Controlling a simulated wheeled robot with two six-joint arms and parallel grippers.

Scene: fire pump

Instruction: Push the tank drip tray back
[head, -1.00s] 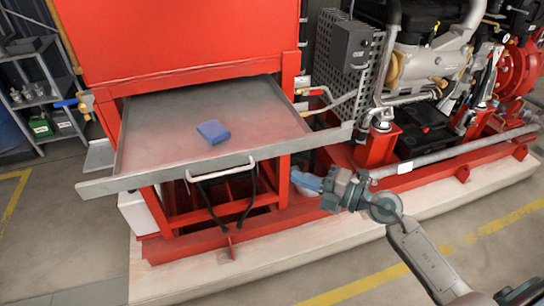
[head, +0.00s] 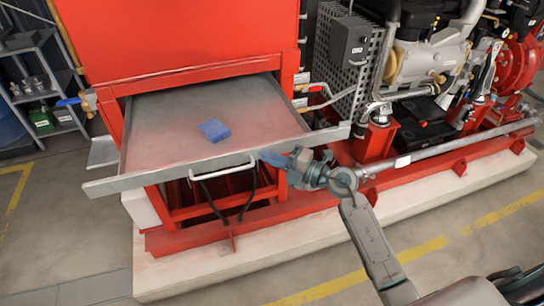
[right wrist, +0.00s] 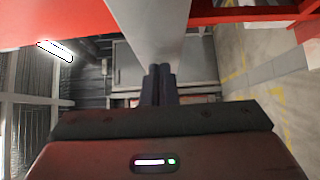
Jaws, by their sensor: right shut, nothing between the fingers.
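The tank drip tray (head: 165,140) is a wide grey metal tray sticking out from under the red tank. A white handle (head: 222,170) is on its front lip, and a blue block or cloth (head: 215,130) lies on it. My right gripper (head: 264,157) is shut and empty, just right of the handle at the tray's front lip. Whether it touches the lip is unclear. In the right wrist view the shut fingers (right wrist: 159,75) point at a grey metal edge (right wrist: 148,30), likely the tray's front. My left gripper is not in view.
The red tank (head: 180,40) stands above the tray on a red frame over a pale plinth (head: 240,262). A grey pipe (head: 450,145) and pump machinery are at the right. A shelf (head: 42,85) stands at the left. The front floor is open.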

